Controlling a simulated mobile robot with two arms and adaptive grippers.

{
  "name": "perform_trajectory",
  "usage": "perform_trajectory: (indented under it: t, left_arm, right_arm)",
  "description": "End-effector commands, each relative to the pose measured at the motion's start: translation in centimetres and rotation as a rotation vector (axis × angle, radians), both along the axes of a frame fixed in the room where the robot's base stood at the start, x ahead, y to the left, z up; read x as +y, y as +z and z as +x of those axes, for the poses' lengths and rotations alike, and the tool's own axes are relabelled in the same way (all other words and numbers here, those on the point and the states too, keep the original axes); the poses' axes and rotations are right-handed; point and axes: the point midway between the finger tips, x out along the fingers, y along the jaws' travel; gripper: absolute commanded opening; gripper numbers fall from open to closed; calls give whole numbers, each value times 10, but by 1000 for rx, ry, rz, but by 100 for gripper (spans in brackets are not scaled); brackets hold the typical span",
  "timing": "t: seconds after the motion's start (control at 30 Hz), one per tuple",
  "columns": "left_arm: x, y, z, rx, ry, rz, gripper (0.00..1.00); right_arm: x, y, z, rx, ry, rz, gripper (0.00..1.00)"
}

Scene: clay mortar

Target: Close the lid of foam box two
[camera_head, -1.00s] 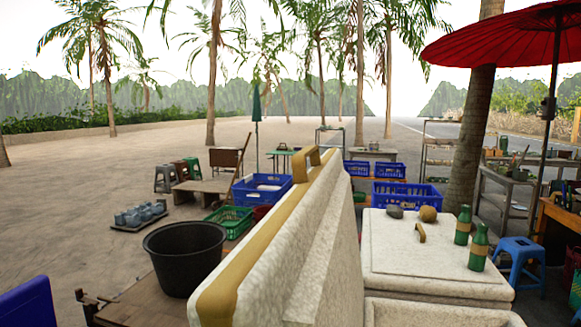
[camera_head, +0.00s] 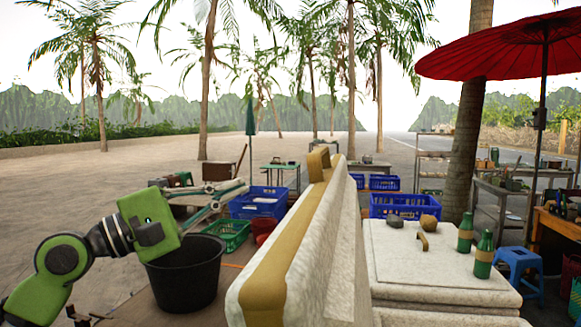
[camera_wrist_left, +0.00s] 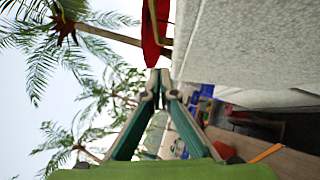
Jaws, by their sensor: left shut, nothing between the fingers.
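A speckled white foam lid (camera_head: 305,245) with a tan edge strip and handle stands raised, nearly on edge, in the middle of the head view. I take it as the lid of foam box two; its box body is mostly hidden below the frame. The lid's pale face (camera_wrist_left: 255,45) fills the upper right of the left wrist view. My left gripper (camera_head: 242,187) is left of the lid, shut and empty, its fingers pointing toward it. Its fingertips meet in the left wrist view (camera_wrist_left: 160,75), close beside the lid's face; contact cannot be told. My right gripper is not in view.
A second foam box (camera_head: 440,270) to the right has its lid down, with two green bottles (camera_head: 475,245) and stones on it. A black bucket (camera_head: 187,285) stands below my left gripper. Blue crates (camera_head: 400,203) stand behind. A red umbrella (camera_head: 500,50) hangs upper right.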

Motion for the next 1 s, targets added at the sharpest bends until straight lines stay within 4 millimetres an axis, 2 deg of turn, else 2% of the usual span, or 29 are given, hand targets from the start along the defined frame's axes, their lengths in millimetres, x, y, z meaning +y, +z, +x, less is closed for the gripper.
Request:
perform_trajectory:
  t: [0.17, 0.37, 0.6, 0.8, 1.0]
  left_arm:
    - [-14, 15, 3, 6, -19, -15, 0]
    - [-45, 28, 25, 3, -18, -15, 0]
    - [-84, 39, 52, 4, -17, -14, 0]
    - [-108, 47, 46, 3, -14, -12, 0]
    - [-116, 47, 44, 3, -14, -12, 0]
  right_arm:
    - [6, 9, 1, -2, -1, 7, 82]
    - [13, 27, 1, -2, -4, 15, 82]
    - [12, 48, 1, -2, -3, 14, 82]
    - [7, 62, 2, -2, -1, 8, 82]
    - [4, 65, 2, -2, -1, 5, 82]
